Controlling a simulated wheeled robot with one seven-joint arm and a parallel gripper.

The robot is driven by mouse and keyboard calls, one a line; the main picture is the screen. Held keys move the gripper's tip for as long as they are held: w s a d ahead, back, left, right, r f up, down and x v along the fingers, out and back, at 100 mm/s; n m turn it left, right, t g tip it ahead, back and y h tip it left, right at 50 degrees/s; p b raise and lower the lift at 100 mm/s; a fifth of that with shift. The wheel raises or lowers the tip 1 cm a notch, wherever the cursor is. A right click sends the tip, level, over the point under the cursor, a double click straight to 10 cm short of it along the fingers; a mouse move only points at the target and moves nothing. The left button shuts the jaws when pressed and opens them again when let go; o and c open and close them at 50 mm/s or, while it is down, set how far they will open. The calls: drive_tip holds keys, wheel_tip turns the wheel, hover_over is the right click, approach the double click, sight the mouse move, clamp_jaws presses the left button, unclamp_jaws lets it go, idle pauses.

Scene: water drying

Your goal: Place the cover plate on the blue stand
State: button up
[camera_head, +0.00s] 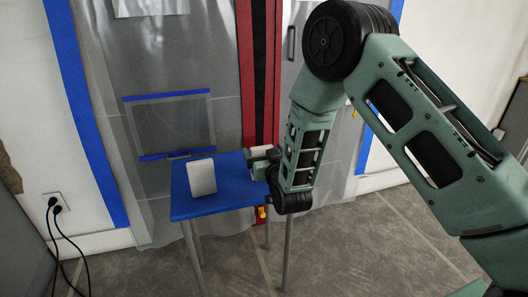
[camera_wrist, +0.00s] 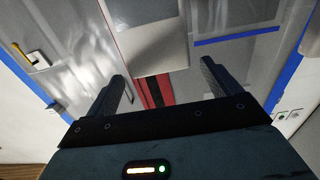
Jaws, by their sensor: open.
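The blue stand (camera_head: 225,207) is a small table with thin metal legs, at the centre of the head view. A white rectangular plate (camera_head: 202,177) stands tilted on its left part. My gripper (camera_head: 262,158) is at the right rear part of the stand, to the right of this plate. A small whitish piece (camera_head: 262,149) shows just behind my gripper. In the wrist view my gripper (camera_wrist: 165,85) is open, with nothing visible gripped between its fingers.
A plastic-covered wall with a red and black strip (camera_head: 259,70) and a blue-taped panel (camera_head: 172,122) is close behind the stand. A socket with black cables (camera_head: 56,203) is at the left. The floor (camera_head: 370,250) in front and to the right is clear.

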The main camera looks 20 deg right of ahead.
drive_tip(key=s, duration=1.1)
drive_tip(key=s+a+r+n+g+y, duration=0.2)
drive_tip(key=s+a+n+g+y, duration=0.2)
drive_tip(key=s+a+g, duration=0.75)
drive_tip(key=s+d+r+n+g+h, duration=0.1)
drive_tip(key=s+d+r+g, duration=0.1)
drive_tip(key=s, duration=0.7)
drive_tip(key=s+d+r+n+g+h, duration=0.2)
drive_tip(key=s+d+g, duration=0.1)
drive_tip(key=s, duration=0.7)
drive_tip(key=shift+s+r+n+g, duration=0.2)
drive_tip(key=shift+n+g, duration=0.1)
drive_tip(key=shift+g, duration=0.45)
wheel_tip(320, 180, up, 22)
drive_tip(key=p, duration=2.2)
